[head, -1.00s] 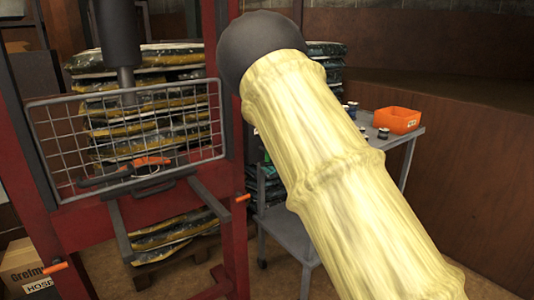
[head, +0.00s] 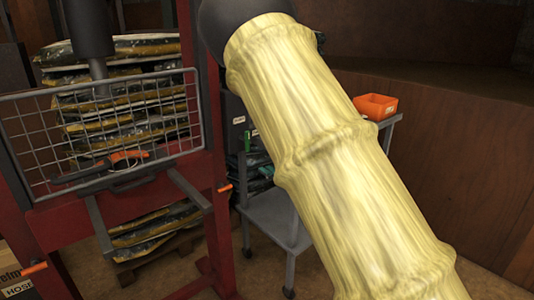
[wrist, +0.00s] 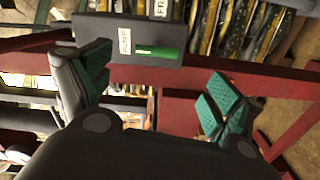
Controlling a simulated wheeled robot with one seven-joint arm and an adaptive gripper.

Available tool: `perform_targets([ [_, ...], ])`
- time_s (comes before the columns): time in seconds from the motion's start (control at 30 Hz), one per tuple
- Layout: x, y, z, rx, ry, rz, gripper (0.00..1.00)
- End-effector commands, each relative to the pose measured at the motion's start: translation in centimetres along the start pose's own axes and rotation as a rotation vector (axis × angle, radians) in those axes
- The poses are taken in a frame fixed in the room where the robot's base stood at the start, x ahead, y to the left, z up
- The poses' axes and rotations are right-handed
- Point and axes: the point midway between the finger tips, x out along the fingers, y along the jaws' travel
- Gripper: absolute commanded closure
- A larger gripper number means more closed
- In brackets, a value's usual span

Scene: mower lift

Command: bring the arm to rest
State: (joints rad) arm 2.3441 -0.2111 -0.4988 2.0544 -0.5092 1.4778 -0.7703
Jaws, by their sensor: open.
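My arm (head: 330,150), in a pale yellow sleeve with a dark rounded joint at its top, crosses the head view from the lower right to the top middle. My gripper is out of sight in the head view. In the wrist view my gripper (wrist: 155,92) shows two dark fingers with green ribbed pads, spread wide apart with nothing between them. Beyond the fingers are a dark box with labels and a green part (wrist: 157,51), and red frame beams.
A red press frame (head: 215,180) with a wire mesh guard (head: 105,130) stands at the left. Stacked bags (head: 150,225) lie behind it. A grey cart (head: 275,215) carries an orange bin (head: 375,106). A brown wall (head: 460,150) closes the right side.

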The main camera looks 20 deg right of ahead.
Motion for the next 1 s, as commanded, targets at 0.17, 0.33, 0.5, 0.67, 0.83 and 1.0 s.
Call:
perform_targets([
  [0.17,0.0,-0.1,0.0,0.001,0.000,-0.001,0.08],
  [0.33,-0.6,-3.1,0.6,0.065,-0.039,-0.036,0.08],
  [0.5,-2.8,-11.3,1.8,0.243,-0.159,-0.136,0.08],
  [0.67,-6.2,-20.0,2.3,0.433,-0.301,-0.240,0.08],
  [0.83,-11.0,-28.6,1.9,0.624,-0.462,-0.350,0.08],
  [1.0,-16.9,-36.4,0.4,0.804,-0.636,-0.456,0.08],
])
